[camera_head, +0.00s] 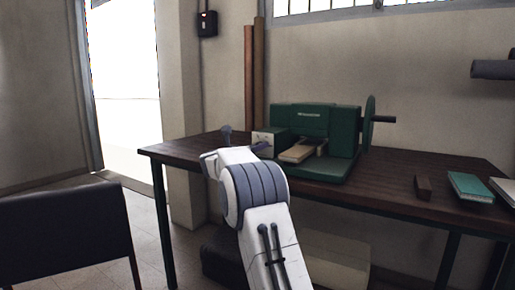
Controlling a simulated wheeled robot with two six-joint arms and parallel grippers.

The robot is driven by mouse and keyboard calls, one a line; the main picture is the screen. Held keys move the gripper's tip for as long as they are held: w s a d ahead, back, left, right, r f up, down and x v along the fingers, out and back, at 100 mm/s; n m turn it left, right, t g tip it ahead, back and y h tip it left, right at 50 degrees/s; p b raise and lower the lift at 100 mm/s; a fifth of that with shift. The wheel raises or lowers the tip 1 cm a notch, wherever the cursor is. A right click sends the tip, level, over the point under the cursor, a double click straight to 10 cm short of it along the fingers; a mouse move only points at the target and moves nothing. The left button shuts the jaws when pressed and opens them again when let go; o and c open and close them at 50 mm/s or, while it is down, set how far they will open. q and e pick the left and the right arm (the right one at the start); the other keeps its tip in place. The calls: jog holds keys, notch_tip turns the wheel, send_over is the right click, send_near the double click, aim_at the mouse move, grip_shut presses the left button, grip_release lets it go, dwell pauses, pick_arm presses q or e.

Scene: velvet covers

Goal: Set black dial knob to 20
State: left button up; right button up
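A green machine (318,120) stands on the dark wooden table. Its left end carries a box with a pale face (264,136) that has small dark marks, too small to read. I cannot make out the black dial knob; my gripper covers the lower part of that face. My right gripper (243,141) is in front of and just left of this face, with its two dark fingers apart and nothing seen between them. I cannot tell whether it touches the box. My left gripper is not in view.
The table (390,184) also holds a small brown block (423,188), a green book (470,187) and another book (504,190) at the right. A handwheel (370,122) sticks out at the machine's right side. A dark chair (65,235) stands at the lower left.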

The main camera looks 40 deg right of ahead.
grip_shut()
